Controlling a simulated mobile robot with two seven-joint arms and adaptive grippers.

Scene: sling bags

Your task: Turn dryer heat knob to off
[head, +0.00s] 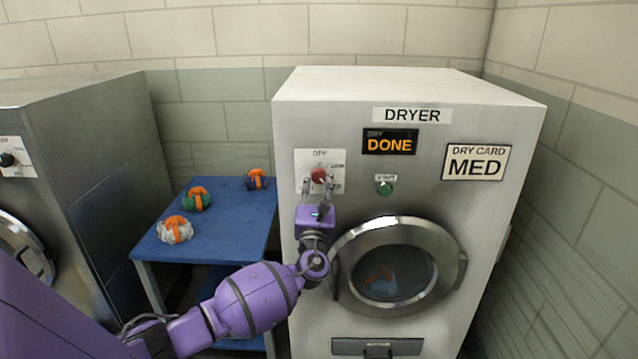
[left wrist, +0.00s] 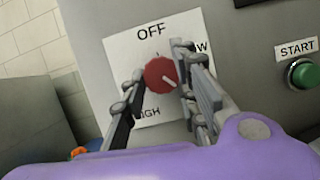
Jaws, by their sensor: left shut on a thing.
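The dryer (head: 300,115) is a large white-grey machine with a sign reading DRYER. Its red heat knob (head: 318,175) sits on a white dial plate (head: 305,158) on the upper left of the front. In the left wrist view the knob (left wrist: 160,75) lies between my gripper's fingers, its pale pointer line slanting to the lower right. OFF is at the plate's top, with a partly hidden label ending in W at right and one ending in IGH at lower left. My left gripper (head: 318,187) is shut on the knob. My right gripper is not in view.
A green START button (head: 384,188) is right of the knob. Below is the round, closed dryer door (head: 395,225). Signs read DONE (head: 390,143) and MED (head: 476,163). A blue table (head: 235,215) with several bundles stands left, beside another machine (head: 85,150).

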